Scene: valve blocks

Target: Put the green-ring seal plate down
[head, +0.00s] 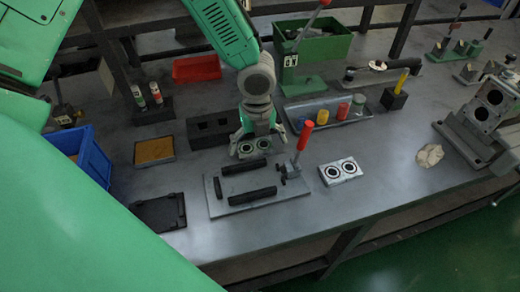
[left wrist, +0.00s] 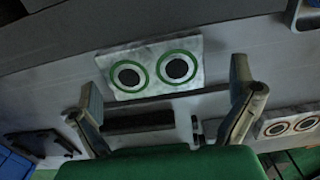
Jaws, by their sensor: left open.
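The green-ring seal plate (left wrist: 152,68) is a pale block with two dark round holes, each circled in green. In the left wrist view it lies flat on the grey bench, just past my fingertips. In the head view the plate (head: 257,148) shows partly under my left gripper (head: 258,143), behind the clamp fixture. My left gripper's two fingers (left wrist: 166,78) are spread wide, with a gap between each finger and the plate. My right gripper is not in view.
The clamp fixture (head: 215,206) with black bars and a red-handled lever (head: 304,135) stands in front of the plate. A second two-hole plate (head: 340,171) lies to the right. A black two-hole block (head: 208,131) is close on the left.

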